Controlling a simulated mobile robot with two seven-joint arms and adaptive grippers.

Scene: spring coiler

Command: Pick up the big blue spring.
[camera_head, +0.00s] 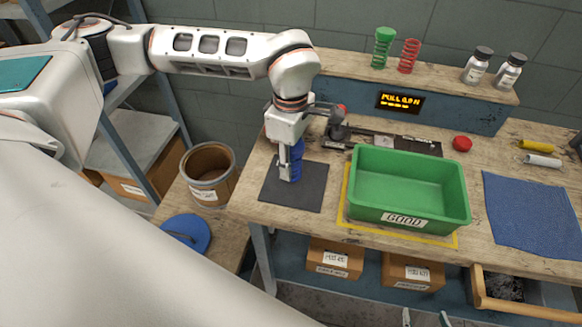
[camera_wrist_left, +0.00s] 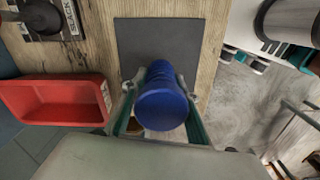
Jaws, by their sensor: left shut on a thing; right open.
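The big blue spring (camera_head: 296,165) stands upright over the dark grey mat (camera_head: 310,200) on the workbench. In the left wrist view the blue spring (camera_wrist_left: 162,95) sits between both fingers, its round end facing the camera. My left gripper (camera_head: 290,168) is shut on it from above, and in the left wrist view the left gripper (camera_wrist_left: 158,100) has a finger on each side of it. I cannot tell whether the spring touches the mat. My right gripper (camera_head: 425,317) shows only its parted fingertips at the bottom edge, empty.
A green GOOD tray (camera_head: 408,218) stands right of the mat, with a blue cloth (camera_head: 530,212) beyond. A brown bin (camera_head: 208,178) is to the left. A red tray (camera_wrist_left: 60,100) is beside the mat in the left wrist view. Green (camera_head: 382,48) and red (camera_head: 409,56) springs stand on the shelf.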

